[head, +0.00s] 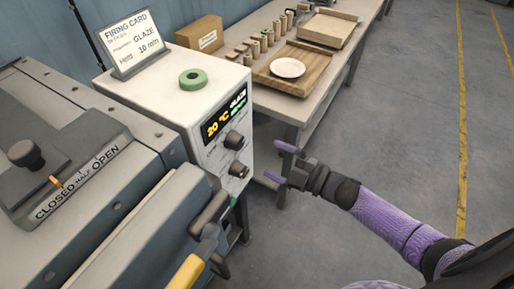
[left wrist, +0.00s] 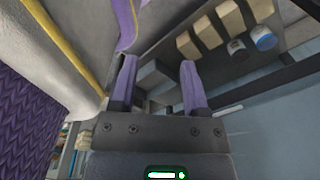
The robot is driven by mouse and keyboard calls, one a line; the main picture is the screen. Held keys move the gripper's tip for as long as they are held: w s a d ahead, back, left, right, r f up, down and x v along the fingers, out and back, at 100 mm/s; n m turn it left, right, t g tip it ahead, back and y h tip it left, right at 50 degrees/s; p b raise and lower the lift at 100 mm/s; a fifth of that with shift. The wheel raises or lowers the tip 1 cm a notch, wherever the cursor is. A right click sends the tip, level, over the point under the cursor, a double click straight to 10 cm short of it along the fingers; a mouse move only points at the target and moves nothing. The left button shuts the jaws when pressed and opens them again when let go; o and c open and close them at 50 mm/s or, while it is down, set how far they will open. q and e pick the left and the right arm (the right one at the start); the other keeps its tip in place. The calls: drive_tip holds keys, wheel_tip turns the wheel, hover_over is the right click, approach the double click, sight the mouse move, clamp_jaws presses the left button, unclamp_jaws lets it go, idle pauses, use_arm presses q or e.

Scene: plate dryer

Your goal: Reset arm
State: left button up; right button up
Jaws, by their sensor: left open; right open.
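My right gripper (head: 279,163) is open and empty in the head view. It hangs in the air to the right of the control box (head: 165,90) and in front of the table legs. My left gripper (left wrist: 158,88) shows only in the left wrist view, with its two purple fingers apart and nothing between them. The machine (head: 90,190) fills the left of the head view, with a vent lever on a plate marked CLOSED, HALF, OPEN. Its control panel (head: 226,120) has a lit display reading 20 °C and two dark knobs.
A table (head: 285,104) behind holds a cardboard box (head: 200,34), a wooden tray with a white plate (head: 287,68), and several small cylinders. Floor at right is clear.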

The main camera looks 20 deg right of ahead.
drive_tip(key=shift+s+d, duration=0.35)
drive_tip(key=shift+s, duration=0.1)
drive_tip(key=s+d+f+m+g+h+b, duration=0.1)
drive_tip(key=s+f+m+g+h+b, duration=0.25)
drive_tip(key=f, duration=0.55)
drive_tip(key=s+d+f+m+h+p, duration=0.1)
drive_tip(key=s+f+m+h, duration=0.2)
drive_tip(key=s+f+m, duration=0.5)
drive_tip(key=s+d+f+m+g+h+b, duration=0.15)
drive_tip(key=f+h, duration=0.25)
drive_tip(key=f, duration=0.7)
drive_tip(key=s+a+f+m+g, duration=0.1)
drive_tip(key=s+f+g, duration=0.2)
drive_tip(key=s, duration=0.4)
drive_tip(key=s+a+f+m+g+b, duration=0.1)
drive_tip(key=s+a+f+g, duration=0.1)
drive_tip(key=s, duration=0.5)
drive_tip(key=s+a+f+m+g+b, duration=0.1)
drive_tip(key=s+a+f+g, duration=0.1)
drive_tip(key=s, duration=0.6)
wheel_tip(320, 180, down, 3)
drive_tip(key=shift+a+r+m+g+h, duration=0.2)
drive_tip(key=shift+m+g+h, duration=0.2)
drive_tip(key=shift+g, duration=0.4)
drive_tip(key=shift+w+d, duration=0.1)
